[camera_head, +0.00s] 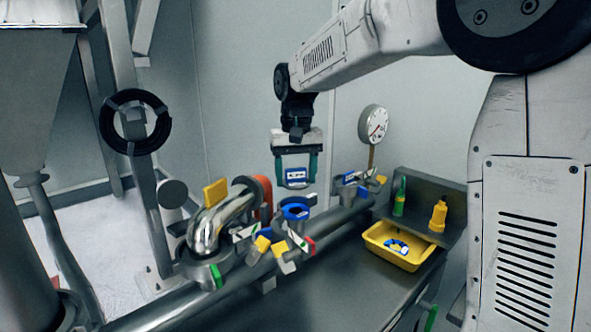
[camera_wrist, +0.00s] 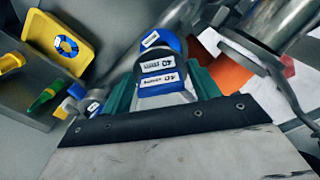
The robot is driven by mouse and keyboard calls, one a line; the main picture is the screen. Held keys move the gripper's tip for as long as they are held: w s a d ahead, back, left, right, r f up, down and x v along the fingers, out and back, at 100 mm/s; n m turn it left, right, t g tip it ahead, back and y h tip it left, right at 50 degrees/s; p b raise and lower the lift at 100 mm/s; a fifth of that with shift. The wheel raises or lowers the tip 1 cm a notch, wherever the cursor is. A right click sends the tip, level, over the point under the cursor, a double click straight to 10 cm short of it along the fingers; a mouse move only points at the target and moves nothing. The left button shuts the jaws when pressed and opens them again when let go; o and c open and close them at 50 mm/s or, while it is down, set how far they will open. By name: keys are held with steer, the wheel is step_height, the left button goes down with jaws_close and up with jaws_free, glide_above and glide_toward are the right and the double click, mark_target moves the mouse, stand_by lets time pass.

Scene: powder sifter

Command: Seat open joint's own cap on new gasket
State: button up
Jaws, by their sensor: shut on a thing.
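My gripper (camera_head: 295,182) points down with its teal fingers shut on a grey cap (camera_head: 296,174) with a blue-and-white label. The cap is held above the open joint (camera_head: 296,212), which has a blue ring on top; in the head view a gap shows between them. In the wrist view the cap (camera_wrist: 160,84), labelled 40, sits between the teal fingers. Blue parts with white labels (camera_wrist: 150,42) show just beyond it, and the cap hides part of the joint. Whether the blue ring is fully seated cannot be told.
A yellow tray (camera_head: 375,240) with a blue-and-white ring (camera_head: 397,246) lies right, near green (camera_head: 399,197) and yellow (camera_head: 438,215) bottles. Another blue-banded joint (camera_head: 350,187) stands close right. Clamps with coloured handles (camera_head: 270,244) and a shiny elbow pipe (camera_head: 220,222) crowd the left.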

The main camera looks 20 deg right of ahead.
mark_target(296, 182)
steer(key=shift+f, duration=2.35)
steer(key=shift+s+f, duration=0.1)
steer(key=shift+f, duration=0.35)
stand_by(1.2)
steer(key=shift+r, duration=0.1)
stand_by(1.2)
steer(key=shift+d, duration=0.2)
stand_by(2.5)
